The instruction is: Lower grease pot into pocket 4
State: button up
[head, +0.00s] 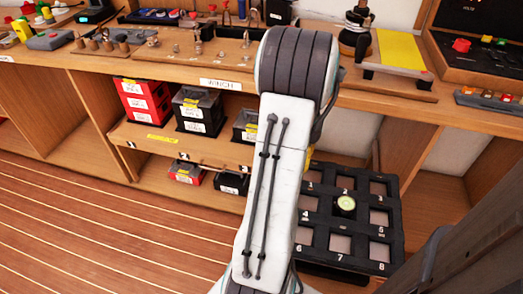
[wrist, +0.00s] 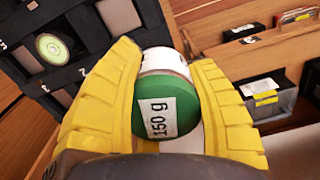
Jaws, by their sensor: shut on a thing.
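The grease pot (wrist: 172,98), green with a white cap and a "150 g" label, is between the yellow fingers of my gripper (wrist: 168,68) in the wrist view. My gripper is shut on it. In the head view my own arm hides both gripper and pot. The black numbered crate (head: 326,232) stands at the lower right of the head view. Pocket 4 (head: 309,204), left of the centre, looks empty and is partly hidden by my arm. The crate's edge also shows at the upper left of the wrist view (wrist: 88,48), beside the held pot.
A round pale-green-topped item (head: 345,204) sits in the crate's centre. The surrounding visible pockets look empty. A wooden workbench (head: 200,62) with tools runs behind. Red (head: 146,101) and black (head: 198,110) boxes stand on shelves beneath. The plank floor at left is clear.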

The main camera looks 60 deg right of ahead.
jog(key=s+a+f+m, duration=0.2)
jog(key=s+a+m, duration=0.15)
jog(key=s, duration=0.25)
jog(key=shift+n, duration=0.25)
jog(key=shift+s+a+f+b, duration=0.1)
jog(key=shift+f+b, duration=3.55)
jog(key=shift+b, duration=0.05)
jog(key=shift+f+b, duration=0.35)
jog(key=shift+f, duration=0.1)
jog(key=o, duration=1.3)
jog(key=shift+r, duration=0.1)
notch_tip(320, 180, up, 12)
